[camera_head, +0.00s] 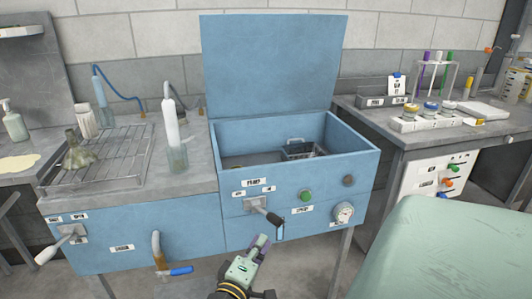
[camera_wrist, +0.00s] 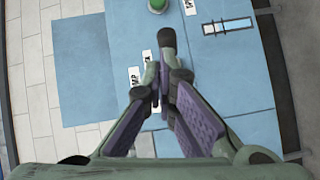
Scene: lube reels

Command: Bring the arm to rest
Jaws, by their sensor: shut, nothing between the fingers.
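My gripper (camera_head: 264,243) is low in the middle of the head view, in front of the blue machine (camera_head: 285,225). It is shut and empty. In the wrist view its purple-padded fingers (camera_wrist: 166,92) come together at the middle. A black lever handle (camera_head: 267,214) on the machine's front panel is just above the fingertips in the head view. A dark rounded handle end also shows beyond the fingertips in the wrist view (camera_wrist: 166,40). I cannot tell whether the fingers touch it.
The machine's lid (camera_head: 272,65) stands open over a bin holding a small wire basket (camera_head: 300,149). A green button (camera_head: 306,196) and a gauge (camera_head: 343,214) sit right of the lever. A wire rack (camera_head: 105,160) is at left. A pale green surface (camera_head: 450,250) fills the lower right.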

